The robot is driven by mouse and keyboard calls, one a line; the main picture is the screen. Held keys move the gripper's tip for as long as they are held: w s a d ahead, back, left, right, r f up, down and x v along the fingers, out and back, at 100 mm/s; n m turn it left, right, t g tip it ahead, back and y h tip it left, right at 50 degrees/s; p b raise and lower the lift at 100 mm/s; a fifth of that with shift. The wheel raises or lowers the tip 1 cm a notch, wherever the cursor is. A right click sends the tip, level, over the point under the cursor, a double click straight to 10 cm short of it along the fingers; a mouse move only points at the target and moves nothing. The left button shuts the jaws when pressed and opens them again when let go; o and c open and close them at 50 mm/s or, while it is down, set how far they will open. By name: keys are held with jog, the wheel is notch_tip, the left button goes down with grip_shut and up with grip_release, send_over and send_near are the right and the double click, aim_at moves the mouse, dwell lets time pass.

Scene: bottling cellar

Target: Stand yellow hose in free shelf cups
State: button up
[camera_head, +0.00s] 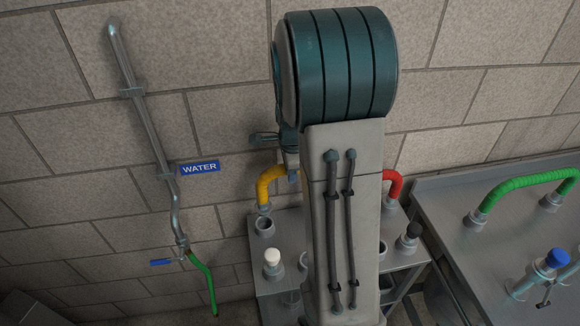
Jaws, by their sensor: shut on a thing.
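The yellow hose (267,183) is an arched hose with a metal end fitting. Its left end points down just above an open grey cup (265,227) on the metal shelf (270,287); I cannot tell how large the gap is. Its right part is hidden behind my arm. My gripper (292,172) is shut on the yellow hose near the top of its arch, partly hidden by my arm. A red hose (392,185) curves down at the shelf's right side, its other end hidden. Another cup rim (383,248) shows partly beside my arm.
A steel table (440,215) at right holds a green hose (520,183) and a blue-capped valve (556,259). A wall pipe (145,110) with a hanging green hose (204,275) is at left.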

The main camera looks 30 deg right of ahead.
notch_tip(320, 180, down, 7)
jog(key=b, duration=0.5)
dwell(0.3)
jog(key=shift+f+b, duration=0.3)
jog(key=shift+f, duration=0.05)
dwell(1.0)
jog(key=o, duration=1)
jog(key=shift+o, duration=0.2)
